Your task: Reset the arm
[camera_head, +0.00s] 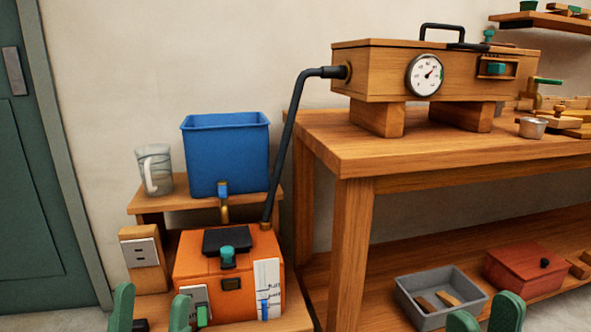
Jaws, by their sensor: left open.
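My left gripper (150,311) shows at the bottom left edge as two green fingertips standing apart. It is open, with nothing seen between the tips. It is in front of the low stand, just left of the orange box (198,268). My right gripper (485,316) shows at the bottom right edge as two green fingertips with a gap between them. It looks open and empty, in front of the grey tray (408,305) and red box (524,272) in the picture. The rest of both arms is out of view.
A wooden table (349,157) stands right, with a wooden steam box (378,72) bearing a dial. A black hose (292,140) runs from it down to the orange box. A blue bin (227,155) and clear jug (153,172) stand on a shelf left. A green door (35,190) is far left.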

